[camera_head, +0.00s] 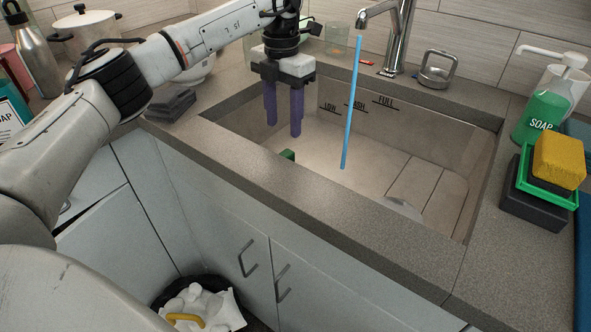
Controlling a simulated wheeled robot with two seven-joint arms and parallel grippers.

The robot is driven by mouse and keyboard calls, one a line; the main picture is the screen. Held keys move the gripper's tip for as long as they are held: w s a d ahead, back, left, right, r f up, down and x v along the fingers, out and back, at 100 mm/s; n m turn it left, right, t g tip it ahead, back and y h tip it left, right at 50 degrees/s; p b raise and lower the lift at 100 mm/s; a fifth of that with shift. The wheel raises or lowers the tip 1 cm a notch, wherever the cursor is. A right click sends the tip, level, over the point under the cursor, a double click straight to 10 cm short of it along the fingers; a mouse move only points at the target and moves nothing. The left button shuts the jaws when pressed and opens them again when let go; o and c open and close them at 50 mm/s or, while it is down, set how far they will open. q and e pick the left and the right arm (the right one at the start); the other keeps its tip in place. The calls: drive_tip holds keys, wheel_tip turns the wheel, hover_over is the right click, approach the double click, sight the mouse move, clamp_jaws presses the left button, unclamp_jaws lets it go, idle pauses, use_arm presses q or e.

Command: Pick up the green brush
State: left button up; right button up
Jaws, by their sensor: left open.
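A small dark green piece (287,155) shows just above the front rim of the sink, on the left side of the basin. It may be part of the green brush; the rim hides the rest, so I cannot tell its full shape. My left gripper (283,128) is open, with its two purple fingers pointing down over the left part of the sink. It appears above and slightly behind the green piece, and nothing is between its fingers. My right gripper is not in view.
A blue stream (351,105) runs from the faucet (396,40) into the sink (440,190). A soap bottle (541,118) and a yellow sponge (559,160) in a green tray (523,172) stand at the right. Grey cloths (171,104) lie left of the sink.

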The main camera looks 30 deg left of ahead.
sight(283, 155)
use_arm(q)
drive_tip(key=shift+w+f, duration=0.15)
drive_tip(key=shift+f, duration=0.3)
drive_tip(key=f, duration=0.5)
drive_tip(key=shift+s+f, duration=0.15)
drive_tip(key=shift+s, duration=0.2)
wheel_tip(283, 155, down, 4)
drive_tip(key=shift+s+f, duration=0.1)
drive_tip(key=c, duration=1)
clamp_jaws()
wheel_tip(283, 155, up, 10)
drive_tip(key=shift+r, duration=0.15)
